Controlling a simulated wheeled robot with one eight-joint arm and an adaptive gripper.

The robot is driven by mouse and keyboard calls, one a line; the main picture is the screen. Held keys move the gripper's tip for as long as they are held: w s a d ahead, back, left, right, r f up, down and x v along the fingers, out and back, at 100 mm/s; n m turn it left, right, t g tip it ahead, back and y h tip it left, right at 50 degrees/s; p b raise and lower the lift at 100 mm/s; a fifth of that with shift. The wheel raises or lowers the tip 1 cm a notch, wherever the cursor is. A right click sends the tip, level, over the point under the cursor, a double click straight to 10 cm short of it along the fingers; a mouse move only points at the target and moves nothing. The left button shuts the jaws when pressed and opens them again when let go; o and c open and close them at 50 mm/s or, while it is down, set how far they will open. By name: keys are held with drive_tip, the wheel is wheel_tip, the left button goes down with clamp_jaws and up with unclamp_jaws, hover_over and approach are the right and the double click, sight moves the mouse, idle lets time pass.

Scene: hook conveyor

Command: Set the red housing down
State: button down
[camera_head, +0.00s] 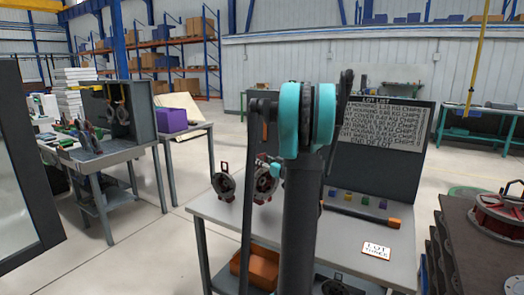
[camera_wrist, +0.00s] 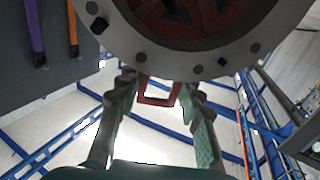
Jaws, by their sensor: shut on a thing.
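In the wrist view my gripper (camera_wrist: 158,88) is shut on the red loop handle of a round housing (camera_wrist: 222,68). The housing has a grey bolted flange and a dark red inside, and its upper part is cut off by the frame. In the head view a reddish round housing (camera_head: 266,184) is at the left rear of the grey table (camera_head: 225,213), beside my arm. A teal part of my gripper shows next to it, but the fingertips are too small to make out. I cannot tell whether its underside touches the tabletop.
A dark round housing (camera_head: 224,187) with a red loop stands just left. A lot card (camera_head: 376,250) lies front right, before small coloured blocks. A dark board with a lot list (camera_head: 385,125) stands behind. An orange bin (camera_head: 254,270) sits below. Another red housing (camera_head: 497,212) rests far right.

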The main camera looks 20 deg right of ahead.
sight(262, 171)
drive_tip(key=shift+f, duration=2.7)
drive_tip(key=c, duration=1)
unclamp_jaws()
drive_tip(key=shift+f, duration=0.1)
drive_tip(key=shift+s, duration=0.1)
